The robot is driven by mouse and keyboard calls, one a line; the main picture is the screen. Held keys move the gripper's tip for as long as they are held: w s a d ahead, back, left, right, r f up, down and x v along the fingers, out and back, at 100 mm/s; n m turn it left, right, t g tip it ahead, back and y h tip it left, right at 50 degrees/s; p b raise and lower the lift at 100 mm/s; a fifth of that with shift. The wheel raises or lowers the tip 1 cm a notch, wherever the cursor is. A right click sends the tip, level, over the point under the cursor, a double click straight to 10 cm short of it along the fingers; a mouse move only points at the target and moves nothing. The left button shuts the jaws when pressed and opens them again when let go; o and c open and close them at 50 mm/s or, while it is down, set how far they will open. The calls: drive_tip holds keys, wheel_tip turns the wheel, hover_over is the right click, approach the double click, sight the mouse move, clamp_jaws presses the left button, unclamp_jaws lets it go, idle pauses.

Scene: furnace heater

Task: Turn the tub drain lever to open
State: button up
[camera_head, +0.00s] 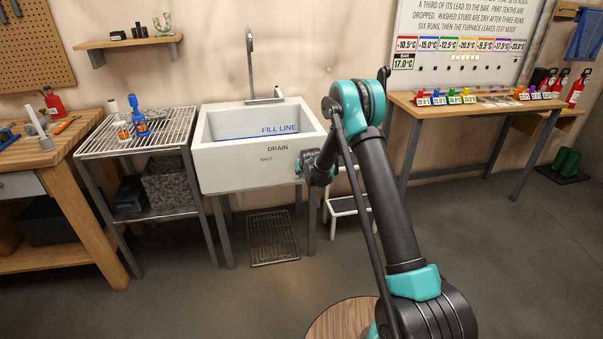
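A white tub sink (235,176) stands against the wall with a blue "FILL LINE" mark inside. Its front face bears the word "DRAIN" and a smaller word that seems to read "SHUT". I cannot make out the drain lever; the right part of the front face, beside the lettering, is covered by my gripper (302,163). My gripper is at the tub's front right corner, just right of the lettering. It is small and partly hidden by my arm, so I cannot tell whether it touches anything or is open.
A grey faucet (251,68) rises behind the tub. A wire rack table (147,128) with bottles stands left. A white step stool (345,205) is close right of the tub. A floor grate (273,238) lies below. The right bench (490,108) holds small coloured items.

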drive_tip(key=o, duration=0.4)
drive_tip(key=shift+d, duration=0.1)
drive_tip(key=v, duration=1.2)
drive_tip(key=s+d+r+m+g+h, duration=0.1)
drive_tip(key=s+d+r, duration=0.3)
drive_tip(key=s+d, duration=0.5)
drive_tip(key=s+d+r+m+g+h, duration=0.1)
drive_tip(key=s+d+r, duration=0.4)
drive_tip(key=s, duration=0.6)
drive_tip(key=s+d+f, duration=0.1)
drive_tip(key=s+d, duration=0.2)
drive_tip(key=s, duration=0.5)
drive_tip(key=s+d+f+g, duration=0.1)
drive_tip(key=s+d+f, duration=0.1)
drive_tip(key=s, duration=0.7)
drive_tip(key=s+d+f+m+g, duration=0.1)
drive_tip(key=s+d, duration=0.3)
drive_tip(key=s, duration=0.5)
drive_tip(key=shift+d+f, duration=0.2)
drive_tip(key=shift+f, duration=0.1)
